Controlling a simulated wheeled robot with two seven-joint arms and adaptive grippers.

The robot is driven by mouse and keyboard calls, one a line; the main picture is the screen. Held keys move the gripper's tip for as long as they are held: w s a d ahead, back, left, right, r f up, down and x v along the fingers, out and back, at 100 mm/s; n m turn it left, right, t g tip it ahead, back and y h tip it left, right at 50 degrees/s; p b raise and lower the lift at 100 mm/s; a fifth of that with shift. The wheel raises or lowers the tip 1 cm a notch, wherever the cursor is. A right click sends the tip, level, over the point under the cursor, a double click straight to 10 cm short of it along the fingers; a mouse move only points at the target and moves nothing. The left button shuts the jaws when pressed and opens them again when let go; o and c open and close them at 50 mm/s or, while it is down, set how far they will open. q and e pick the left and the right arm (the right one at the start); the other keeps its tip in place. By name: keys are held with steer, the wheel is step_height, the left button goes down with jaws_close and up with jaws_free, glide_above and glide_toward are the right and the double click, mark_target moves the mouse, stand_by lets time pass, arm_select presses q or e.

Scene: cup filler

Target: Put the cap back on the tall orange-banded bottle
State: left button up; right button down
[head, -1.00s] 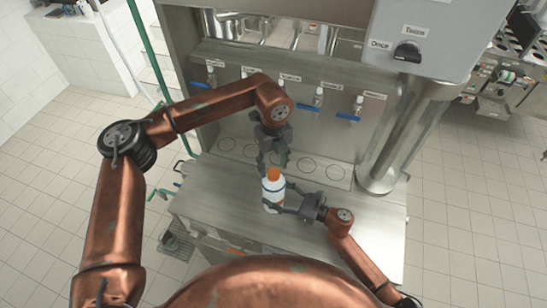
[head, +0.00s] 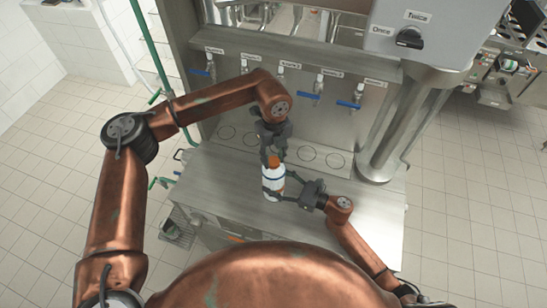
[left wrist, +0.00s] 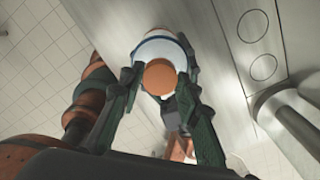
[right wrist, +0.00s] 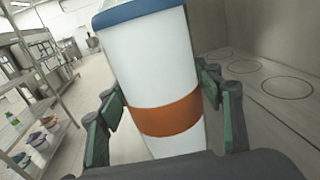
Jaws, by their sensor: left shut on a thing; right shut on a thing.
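The tall bottle (head: 273,184) is white with an orange band (right wrist: 166,115) and a blue edge near its top. It stands upright near the counter's front. My right gripper (head: 280,189) is shut around its body from the right, with one finger on each side in the right wrist view (right wrist: 165,100). My left gripper (head: 273,156) points down from above and is shut on the orange cap (left wrist: 160,76). The cap is over the bottle's white top (left wrist: 158,50). The fingers hide the joint, so I cannot tell whether the cap is seated.
The steel counter (head: 225,185) is mostly clear around the bottle. Behind it are a row of blue-handled taps (head: 310,98) and circle marks (head: 308,154). A thick steel column (head: 395,135) rises at the right, under a control box with a knob (head: 409,38).

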arm_select(q)
steer(key=c, duration=0.4)
steer(key=m, duration=0.3)
steer(key=shift+m, duration=0.4)
jaws_close()
steer(key=m, duration=0.9)
steer(key=shift+m, duration=0.3)
steer(key=m, duration=0.5)
steer(key=shift+m, duration=0.4)
steer(key=m, duration=0.6)
steer(key=o, duration=1.3)
jaws_free()
steer(key=shift+f, duration=0.1)
